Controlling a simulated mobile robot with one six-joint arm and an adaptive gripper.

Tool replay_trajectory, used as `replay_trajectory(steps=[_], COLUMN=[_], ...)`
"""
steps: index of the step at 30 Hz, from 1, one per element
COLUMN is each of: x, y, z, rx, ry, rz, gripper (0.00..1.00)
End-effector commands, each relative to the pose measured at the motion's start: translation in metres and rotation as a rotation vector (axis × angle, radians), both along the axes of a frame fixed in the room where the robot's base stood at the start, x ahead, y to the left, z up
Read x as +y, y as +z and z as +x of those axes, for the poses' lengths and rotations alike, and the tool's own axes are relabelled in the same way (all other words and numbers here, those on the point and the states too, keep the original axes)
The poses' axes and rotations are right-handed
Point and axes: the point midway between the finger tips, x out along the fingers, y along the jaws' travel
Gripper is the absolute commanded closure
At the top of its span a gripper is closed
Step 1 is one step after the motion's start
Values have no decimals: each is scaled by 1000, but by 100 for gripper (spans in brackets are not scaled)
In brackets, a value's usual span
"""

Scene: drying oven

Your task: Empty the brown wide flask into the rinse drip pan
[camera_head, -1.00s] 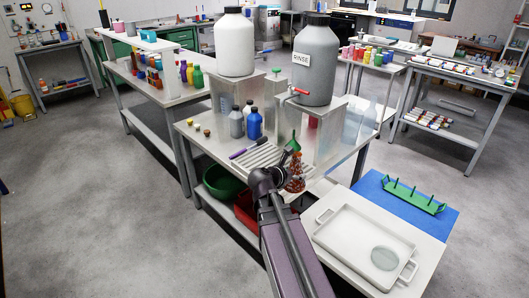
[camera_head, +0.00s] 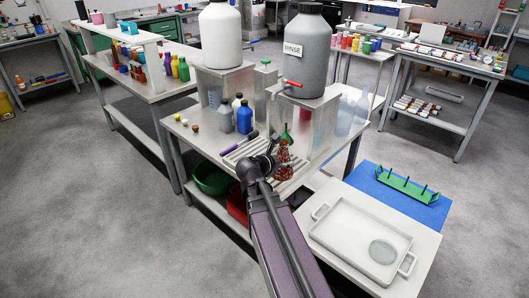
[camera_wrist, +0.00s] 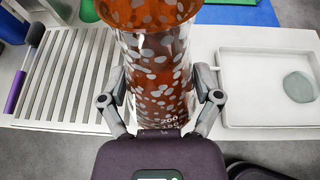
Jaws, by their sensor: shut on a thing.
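My gripper (camera_wrist: 160,105) is shut around the brown wide flask (camera_wrist: 152,62), with one finger on each side of its amber wall. The flask has pale blotches and volume marks, and its wide mouth is at the top of the wrist view. In the head view the flask (camera_head: 284,166) is at the end of my arm, partly hidden by it. I cannot tell how much it holds. A pale slatted pan (camera_wrist: 62,75) lies left of the flask in the wrist view; it also shows in the head view (camera_head: 240,150), before the grey RINSE jug (camera_head: 302,62).
A white handled tray (camera_head: 345,235) with a round glass disc (camera_head: 382,251) lies right of my arm. A blue bottle (camera_head: 244,118) and a green funnel (camera_head: 287,134) stand close by.

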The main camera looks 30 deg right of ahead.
Motion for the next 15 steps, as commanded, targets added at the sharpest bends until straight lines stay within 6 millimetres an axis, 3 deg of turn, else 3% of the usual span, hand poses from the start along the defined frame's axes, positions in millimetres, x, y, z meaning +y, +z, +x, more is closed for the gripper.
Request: replay_trajectory(steps=[8,15], x=[0,1], y=[-2,-10], z=[12,54], rx=[0,0], ry=[1,2], rz=[-1,-1], gripper=[76,76])
